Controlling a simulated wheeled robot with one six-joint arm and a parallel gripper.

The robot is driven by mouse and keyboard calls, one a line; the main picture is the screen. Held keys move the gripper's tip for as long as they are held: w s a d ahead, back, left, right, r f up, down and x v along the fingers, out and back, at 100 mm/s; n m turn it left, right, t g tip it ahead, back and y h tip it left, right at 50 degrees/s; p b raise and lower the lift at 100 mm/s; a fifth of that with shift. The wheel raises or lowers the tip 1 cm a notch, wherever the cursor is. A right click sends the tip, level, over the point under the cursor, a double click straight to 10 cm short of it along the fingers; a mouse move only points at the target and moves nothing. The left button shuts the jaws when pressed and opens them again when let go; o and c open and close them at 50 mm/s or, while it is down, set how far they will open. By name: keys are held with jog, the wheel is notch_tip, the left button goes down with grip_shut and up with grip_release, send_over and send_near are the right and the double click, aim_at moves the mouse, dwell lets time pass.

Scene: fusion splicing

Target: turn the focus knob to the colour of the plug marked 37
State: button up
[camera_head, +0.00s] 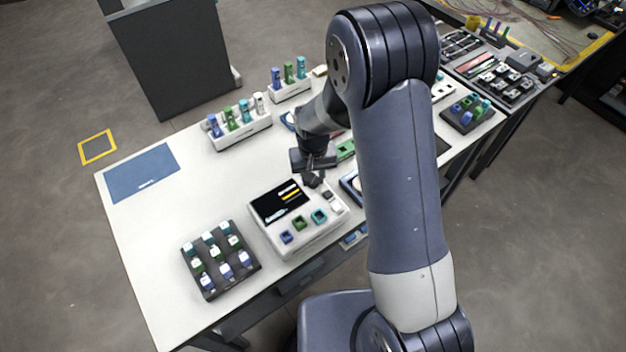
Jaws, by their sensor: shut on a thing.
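The splicer (270,229) is a white box on the table with a dark screen (279,202) showing yellow and white marks. Its front has blue, green and teal square ports. The dark focus knob (313,181) is at its back right top, mostly hidden under my gripper (314,173). My gripper points down and is shut on the knob. The knob's pointer and colour marks are too small to read. A black tray (221,263) left of the splicer holds several blue, green and teal plugs (227,270) with white labels. I cannot read which is marked 37.
White racks (240,137) with coloured plugs stand at the back, with another rack (291,92) beyond. A blue mat (141,173) lies at the far left. A dark tray (468,118) with plugs is at the right. The table between mat and splicer is clear.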

jog(key=m+b, duration=0.2)
jog(key=m, duration=0.1)
jog(key=shift+f, duration=0.1)
jog(key=shift+m+b, duration=0.55)
jog(key=shift+m, duration=1.15)
jog(key=o, duration=0.7)
notch_tip(320, 180, up, 11)
jog(key=shift+r+b, duration=0.1)
jog(key=shift+b, duration=0.35)
